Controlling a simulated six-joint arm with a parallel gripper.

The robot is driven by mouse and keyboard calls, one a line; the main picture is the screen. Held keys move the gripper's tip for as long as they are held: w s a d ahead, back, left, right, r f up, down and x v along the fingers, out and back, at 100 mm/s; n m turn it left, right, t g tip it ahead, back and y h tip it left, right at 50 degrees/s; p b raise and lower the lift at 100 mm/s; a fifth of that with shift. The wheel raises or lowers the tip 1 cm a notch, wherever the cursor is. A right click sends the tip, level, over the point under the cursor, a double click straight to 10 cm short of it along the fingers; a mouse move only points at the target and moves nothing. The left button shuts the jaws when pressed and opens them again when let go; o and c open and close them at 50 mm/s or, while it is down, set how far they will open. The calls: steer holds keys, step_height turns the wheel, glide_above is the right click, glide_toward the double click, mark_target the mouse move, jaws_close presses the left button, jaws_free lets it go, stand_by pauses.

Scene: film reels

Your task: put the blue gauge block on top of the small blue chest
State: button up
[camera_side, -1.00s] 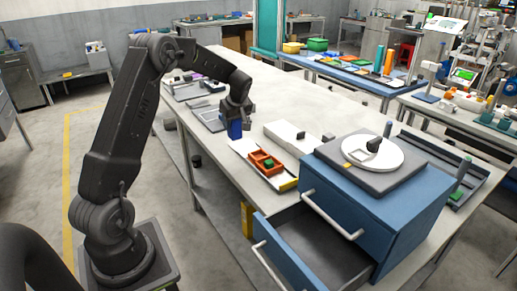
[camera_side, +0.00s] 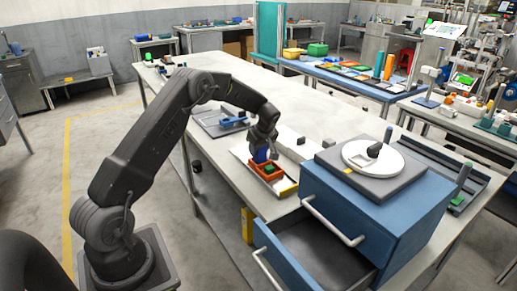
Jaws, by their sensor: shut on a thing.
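The blue gauge block (camera_side: 261,156) is a small dark blue piece below my gripper (camera_side: 262,150), which is shut on it. The block is just behind a small orange tray as seen from the side, and its lower part is hidden by the tray or overlaps it. I cannot tell whether it touches the tray. The small blue chest (camera_side: 405,222) stands at the near right of the table, to the right of my gripper. Its lower drawer (camera_side: 312,245) is open. A grey slab (camera_side: 340,165) lies on top of the chest.
A white round disc (camera_side: 392,158) with a dark knob and an upright pin lies on the slab. The orange tray (camera_side: 281,175) holds a green piece (camera_side: 269,169). A dark tray (camera_side: 475,178) lies behind the chest. The far middle of the white table (camera_side: 290,100) is clear.

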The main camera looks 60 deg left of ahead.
steer(key=shift+f, duration=0.15)
steer(key=o, duration=1)
steer(key=s+d+r+m+t, duration=0.15)
steer(key=d+r, duration=0.35)
steer(key=r, duration=0.5)
steer(key=s+d+r+m, duration=0.2)
steer(key=d+r, duration=0.4)
steer(key=r, duration=0.3)
steer(key=s+d+r+m+t+h, duration=0.1)
steer(key=s+d+r+m, duration=0.1)
steer(key=s+d, duration=0.3)
steer(key=s+d+r+m+t+h, duration=0.1)
steer(key=s+d+r+m, duration=0.1)
steer(key=s+d+m, duration=0.2)
steer(key=s+d+r+m+t+h, duration=0.1)
steer(key=s+d+r+m, duration=0.2)
steer(key=s+d, duration=0.4)
steer(key=shift+s+m, duration=0.45)
steer(key=shift+s, duration=0.8)
steer(key=shift+o, duration=0.5)
steer(key=s+d+f+m+t+h, duration=0.1)
steer(key=s+d+f+m, duration=0.2)
steer(key=s, duration=0.5)
steer(key=shift+s+d+m, duration=0.35)
steer(key=shift+d+m, duration=0.2)
steer(key=shift+m, duration=0.25)
